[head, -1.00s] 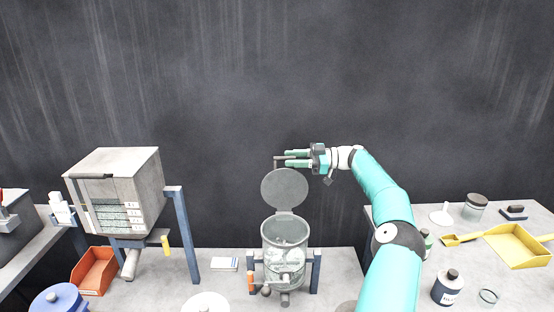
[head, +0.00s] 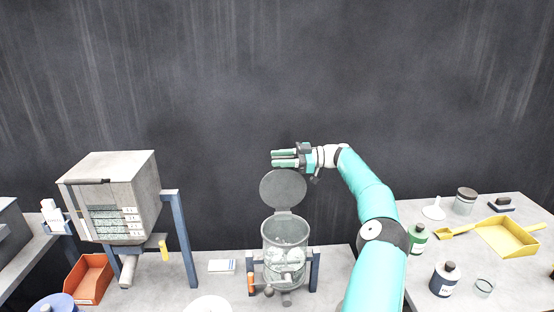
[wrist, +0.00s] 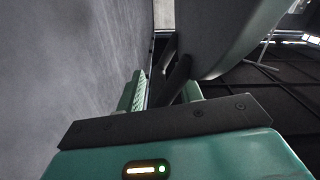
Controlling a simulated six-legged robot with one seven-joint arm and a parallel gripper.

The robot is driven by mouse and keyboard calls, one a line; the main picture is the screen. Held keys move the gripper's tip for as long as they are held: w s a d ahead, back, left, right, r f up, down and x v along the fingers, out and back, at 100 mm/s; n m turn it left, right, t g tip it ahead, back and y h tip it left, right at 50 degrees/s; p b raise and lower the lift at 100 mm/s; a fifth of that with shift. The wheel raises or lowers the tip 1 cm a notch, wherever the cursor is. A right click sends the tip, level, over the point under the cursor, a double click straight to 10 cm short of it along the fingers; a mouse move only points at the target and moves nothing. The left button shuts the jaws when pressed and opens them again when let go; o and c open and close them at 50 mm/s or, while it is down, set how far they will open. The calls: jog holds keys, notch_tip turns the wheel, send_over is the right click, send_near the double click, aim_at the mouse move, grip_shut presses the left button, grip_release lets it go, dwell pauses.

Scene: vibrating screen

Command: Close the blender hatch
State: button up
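The blender (head: 286,236) is a grey cylindrical drum on a blue stand, with pale contents inside. Its round grey hatch (head: 283,190) stands open and upright at the back of the drum's rim. My gripper (head: 284,158) is just above the hatch's top edge and points left, its two teal fingers apart. In the wrist view, the hatch (wrist: 222,38) fills the upper middle, and its dark handle (wrist: 178,78) reaches down between my fingers (wrist: 165,93). A gap shows on the left finger's side; contact on the right finger's side cannot be told.
A grey box-shaped machine (head: 112,200) on blue legs stands left, above an orange bin (head: 91,279). Bottles, a glass dish (head: 483,287) and a yellow tray (head: 507,237) lie on the right bench. A dark wall stands behind. Open air surrounds the hatch's front.

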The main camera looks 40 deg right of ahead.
jog(key=shift+w, duration=0.1)
grip_shut()
